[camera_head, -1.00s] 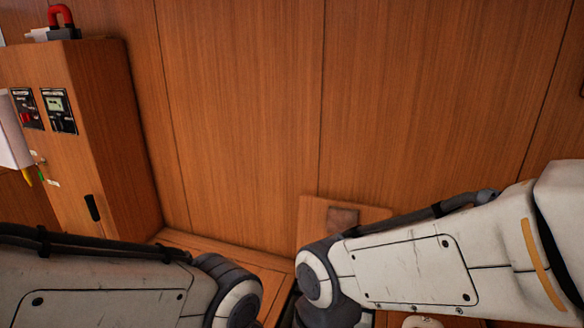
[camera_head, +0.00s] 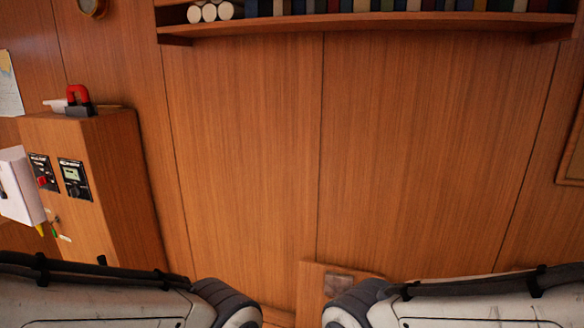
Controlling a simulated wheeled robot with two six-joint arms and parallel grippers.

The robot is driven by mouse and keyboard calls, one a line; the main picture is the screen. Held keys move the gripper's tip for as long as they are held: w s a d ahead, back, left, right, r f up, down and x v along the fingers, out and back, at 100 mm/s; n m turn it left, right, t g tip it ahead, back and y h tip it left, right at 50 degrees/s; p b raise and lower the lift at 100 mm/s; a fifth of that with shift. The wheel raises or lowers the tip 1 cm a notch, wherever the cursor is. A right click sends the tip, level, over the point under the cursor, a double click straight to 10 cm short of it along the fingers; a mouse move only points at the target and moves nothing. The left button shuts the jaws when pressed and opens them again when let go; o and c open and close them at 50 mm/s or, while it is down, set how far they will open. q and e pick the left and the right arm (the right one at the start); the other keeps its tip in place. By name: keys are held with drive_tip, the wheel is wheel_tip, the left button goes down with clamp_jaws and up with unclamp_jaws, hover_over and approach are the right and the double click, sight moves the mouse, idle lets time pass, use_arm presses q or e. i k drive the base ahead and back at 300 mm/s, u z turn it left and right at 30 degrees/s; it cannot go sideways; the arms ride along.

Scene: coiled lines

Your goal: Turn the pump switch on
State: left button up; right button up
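A small black panel with a red switch or knob (camera_head: 43,181) is on the front of a wooden cabinet (camera_head: 135,170) at the left. Beside it is a black panel with a greenish display (camera_head: 72,174). The labels are too small to read, so I cannot tell which one is the pump switch. My two arms cross the bottom of the view, left and right. Both grippers are out of the frame, and neither arm is at the cabinet's panels.
A red-handled object (camera_head: 80,94) stands on the cabinet. A shelf (camera_head: 340,27) with books and white rolls runs along the top of the wall. The wall between is bare. A wooden board (camera_head: 312,286) stands low in the middle.

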sight(42, 180)
drive_tip(key=u, duration=2.4)
drive_tip(key=i, duration=2.75)
drive_tip(key=z, duration=1.7)
